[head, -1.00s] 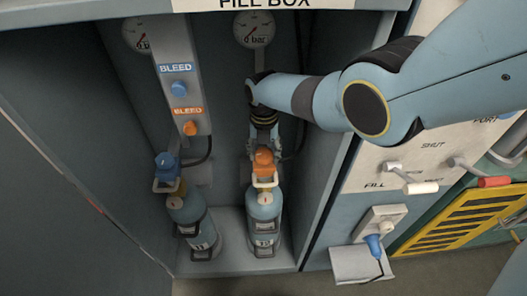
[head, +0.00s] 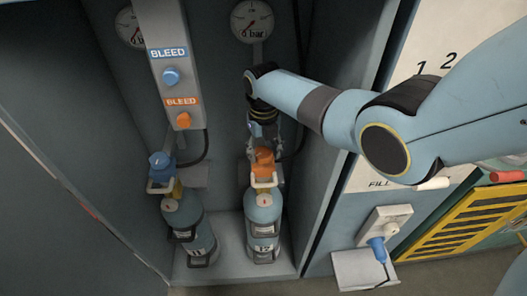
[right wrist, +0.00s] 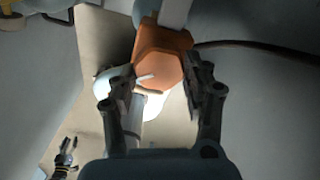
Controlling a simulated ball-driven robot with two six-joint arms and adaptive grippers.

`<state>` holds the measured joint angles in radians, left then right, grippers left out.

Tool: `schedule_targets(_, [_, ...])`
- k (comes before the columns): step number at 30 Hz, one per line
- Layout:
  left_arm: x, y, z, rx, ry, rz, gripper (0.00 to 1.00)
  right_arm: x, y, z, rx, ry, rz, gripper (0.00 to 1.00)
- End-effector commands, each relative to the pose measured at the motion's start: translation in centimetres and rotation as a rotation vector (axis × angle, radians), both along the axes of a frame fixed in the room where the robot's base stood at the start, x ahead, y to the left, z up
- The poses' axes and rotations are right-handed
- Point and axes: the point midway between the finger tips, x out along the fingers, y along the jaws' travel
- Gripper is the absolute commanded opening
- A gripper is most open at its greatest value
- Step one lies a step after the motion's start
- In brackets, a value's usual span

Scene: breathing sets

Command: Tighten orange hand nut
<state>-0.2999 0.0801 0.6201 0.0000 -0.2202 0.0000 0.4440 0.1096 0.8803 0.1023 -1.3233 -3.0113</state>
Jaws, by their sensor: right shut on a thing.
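The orange hand nut (head: 263,160) sits on top of the right cylinder (head: 263,212), inside the fill box. My right gripper (head: 265,148) reaches down from above and is shut on the orange hand nut. In the right wrist view the nut (right wrist: 162,58) shows as a faceted orange block between the two dark fingers (right wrist: 165,75). A white mark shows on its face. My left gripper is not in the head view; what looks like a gripper (right wrist: 66,158) shows small at the lower left of the right wrist view, too small to read.
A left cylinder (head: 188,222) with a blue hand nut (head: 161,163) stands beside it. A panel with a blue bleed knob (head: 171,77) and an orange bleed knob (head: 183,120) hangs at the left. The box's right wall (head: 335,150) is close to my right arm.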

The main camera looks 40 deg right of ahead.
Motion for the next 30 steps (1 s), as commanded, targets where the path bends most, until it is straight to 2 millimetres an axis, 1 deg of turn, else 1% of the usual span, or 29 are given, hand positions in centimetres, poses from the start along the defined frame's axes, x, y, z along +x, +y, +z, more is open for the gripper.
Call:
schedule_targets(6, [0.0, 0.0, 0.0, 0.000, 0.000, 0.000, 0.40, 0.0, 0.0, 0.0, 0.001, 0.000, -0.001, 0.17])
schedule_targets(7, [0.0, 0.0, 0.0, 0.000, 0.000, 0.000, 0.40, 0.0, 0.0, 0.0, 0.001, 0.000, -0.001, 0.50])
schedule_targets(12, [0.0, 0.0, 0.0, 0.000, 0.000, 0.000, 0.40, 0.0, 0.0, 0.0, 0.000, 0.000, -0.001, 0.72])
schedule_targets(20, [-0.1, 0.1, 0.0, 0.001, 0.001, 0.000, 0.40, 0.0, 0.0, 0.0, 0.000, 0.000, -0.001, 0.73])
schedule_targets(23, [-0.1, 0.1, 0.0, 0.001, 0.001, 0.000, 0.40, 0.1, 0.0, 0.5, 0.000, -0.002, -0.001, 0.73])
schedule_targets(26, [-0.1, 0.1, 0.0, 0.001, 0.001, 0.000, 0.40, 0.1, 0.0, 1.5, -0.001, -0.003, -0.001, 0.73])
schedule_targets(29, [-0.1, 0.0, 0.0, 0.000, 0.000, 0.000, 0.40, 0.1, 0.0, 3.4, -0.001, -0.006, 0.000, 0.73])
schedule_targets(30, [0.0, 0.0, 0.0, 0.000, 0.000, 0.000, 0.40, 0.1, -0.1, 4.4, -0.001, -0.006, 0.000, 0.73])
